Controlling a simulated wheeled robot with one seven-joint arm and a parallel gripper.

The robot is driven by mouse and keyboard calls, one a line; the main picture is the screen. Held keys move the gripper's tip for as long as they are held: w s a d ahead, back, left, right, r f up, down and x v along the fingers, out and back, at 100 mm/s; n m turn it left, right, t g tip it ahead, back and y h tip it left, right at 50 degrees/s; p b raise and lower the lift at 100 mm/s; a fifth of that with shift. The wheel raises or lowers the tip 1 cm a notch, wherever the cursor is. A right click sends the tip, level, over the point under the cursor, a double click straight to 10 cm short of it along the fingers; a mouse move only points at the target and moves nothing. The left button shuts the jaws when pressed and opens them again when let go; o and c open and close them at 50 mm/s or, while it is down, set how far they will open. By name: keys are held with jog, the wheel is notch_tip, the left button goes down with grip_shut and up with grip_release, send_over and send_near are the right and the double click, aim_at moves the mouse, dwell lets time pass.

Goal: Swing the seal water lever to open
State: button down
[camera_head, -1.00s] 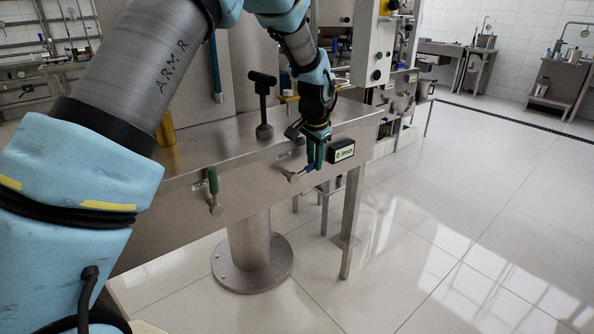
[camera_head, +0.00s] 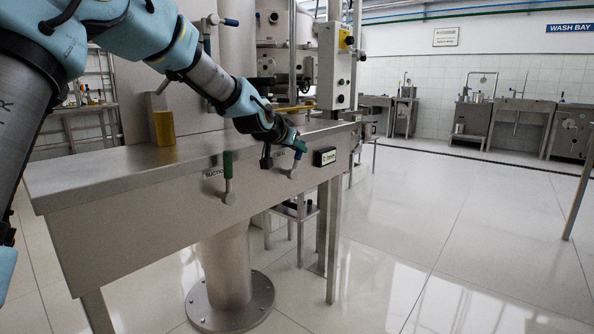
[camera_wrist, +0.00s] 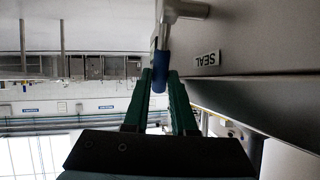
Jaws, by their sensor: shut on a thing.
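The seal water lever (camera_head: 294,172) is on the front face of the steel bench. Its metal stem points up and slightly right from the pivot. Its blue grip also shows in the wrist view (camera_wrist: 161,66), beside the SEAL label (camera_wrist: 207,60). My gripper (camera_head: 297,148) reaches the lever from above and behind. In the wrist view its green fingers (camera_wrist: 160,84) are shut on the end of the blue grip. The fingers partly hide the grip in the head view.
The green-handled suction lever (camera_head: 228,178) stands upright to the left on the same face. A black box with a green display (camera_head: 325,157) is close on the right. The floor at right is clear.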

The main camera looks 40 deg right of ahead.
jog(key=a+h+b, duration=0.1)
jog(key=b, duration=0.2)
jog(key=shift+a+f+t+h, duration=0.15)
jog(key=shift+t+h, duration=0.15)
jog(key=shift+s+a+r+h+b, duration=0.2)
jog(key=shift+h+b, duration=0.3)
jog(key=shift+b, duration=0.5)
jog(key=shift+r, duration=0.15)
jog(key=c, duration=0.7)
grip_release()
jog(key=shift+w+a, duration=0.1)
